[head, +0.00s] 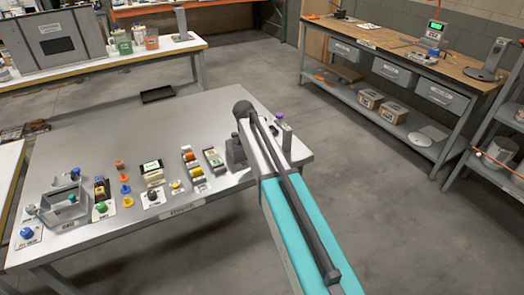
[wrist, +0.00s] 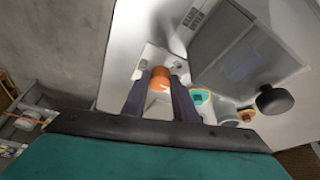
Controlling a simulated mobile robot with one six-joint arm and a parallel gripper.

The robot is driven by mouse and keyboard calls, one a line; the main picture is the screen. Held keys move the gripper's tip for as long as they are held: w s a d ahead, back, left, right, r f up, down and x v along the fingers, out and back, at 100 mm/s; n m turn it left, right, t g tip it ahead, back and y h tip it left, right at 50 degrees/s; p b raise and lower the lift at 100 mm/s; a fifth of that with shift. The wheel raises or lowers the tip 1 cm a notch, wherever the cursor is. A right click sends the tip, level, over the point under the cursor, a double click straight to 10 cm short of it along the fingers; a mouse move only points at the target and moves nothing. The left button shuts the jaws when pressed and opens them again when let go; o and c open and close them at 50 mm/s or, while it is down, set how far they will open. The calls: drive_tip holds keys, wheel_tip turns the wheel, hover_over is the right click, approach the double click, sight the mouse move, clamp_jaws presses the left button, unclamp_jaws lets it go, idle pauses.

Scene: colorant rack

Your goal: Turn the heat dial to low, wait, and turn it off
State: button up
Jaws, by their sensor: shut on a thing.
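In the wrist view, my gripper (wrist: 160,82) has its two dark fingers on either side of an orange round knob (wrist: 160,72), closed on it. The knob sits on a pale plate at the edge of a white surface, beside a large grey box (wrist: 240,55). I take this knob to be the heat dial; any markings around it are too small to read. In the head view, my arm reaches over the right end of the grey table (head: 120,130). The arm hides my gripper and the knob there.
In the wrist view, a dark round knob (wrist: 275,98) and a teal ring (wrist: 201,97) lie right of the fingers. In the head view, a tray (head: 62,212), small coloured pots and bottles line the table's front edge. The table's back middle is clear.

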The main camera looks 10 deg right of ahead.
drive_tip(key=o, duration=1.1)
drive_tip(key=shift+c, duration=0.2)
drive_tip(key=shift+r, duration=0.1)
drive_tip(key=b+v, duration=0.2)
drive_tip(key=v, duration=1.1)
drive_tip(key=shift+r, duration=0.3)
